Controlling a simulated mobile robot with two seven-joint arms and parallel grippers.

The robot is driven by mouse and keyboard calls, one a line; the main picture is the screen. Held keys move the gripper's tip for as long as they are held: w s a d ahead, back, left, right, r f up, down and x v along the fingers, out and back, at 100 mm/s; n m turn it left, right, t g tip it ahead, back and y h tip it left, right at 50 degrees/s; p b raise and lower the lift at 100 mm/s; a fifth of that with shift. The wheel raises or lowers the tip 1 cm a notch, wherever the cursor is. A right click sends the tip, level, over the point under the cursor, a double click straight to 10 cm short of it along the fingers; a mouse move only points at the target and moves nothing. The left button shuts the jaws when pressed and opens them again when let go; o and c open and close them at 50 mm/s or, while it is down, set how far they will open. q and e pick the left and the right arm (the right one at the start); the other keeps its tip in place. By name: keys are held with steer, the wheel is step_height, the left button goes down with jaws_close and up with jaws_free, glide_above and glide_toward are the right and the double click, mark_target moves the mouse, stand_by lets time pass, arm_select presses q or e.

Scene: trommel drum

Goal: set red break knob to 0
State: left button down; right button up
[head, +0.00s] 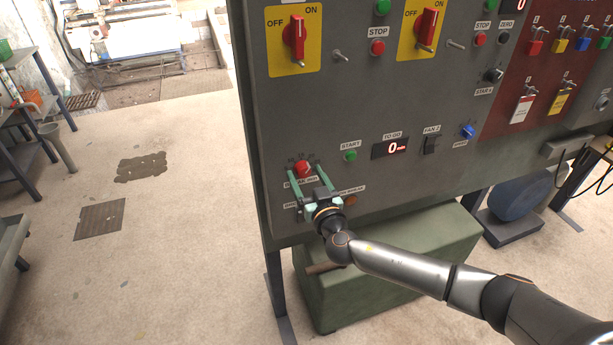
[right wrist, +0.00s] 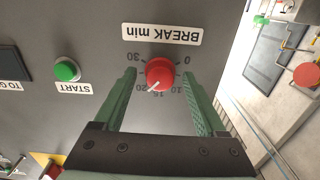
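The red BREAK min knob (head: 302,168) sits at the lower left of the grey control panel (head: 330,110). In the right wrist view, which shows the label upside down, the red knob (right wrist: 160,72) has a white mark pointing down-left, near 15 to 20 on its scale. The 0 is at the upper right of the knob there. My right gripper (head: 304,170) is open, its two green fingers on either side of the knob, with visible gaps between fingers and knob. It also shows in the right wrist view (right wrist: 162,78). My left gripper is not in view.
A green START button (head: 350,156) and a display (head: 390,147) reading 0 are right of the knob. Red switches on yellow plates (head: 293,42) are above. A green box (head: 400,262) stands below the panel. Open floor (head: 170,240) lies to the left.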

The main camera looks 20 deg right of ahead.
jaws_close()
stand_by(0.4)
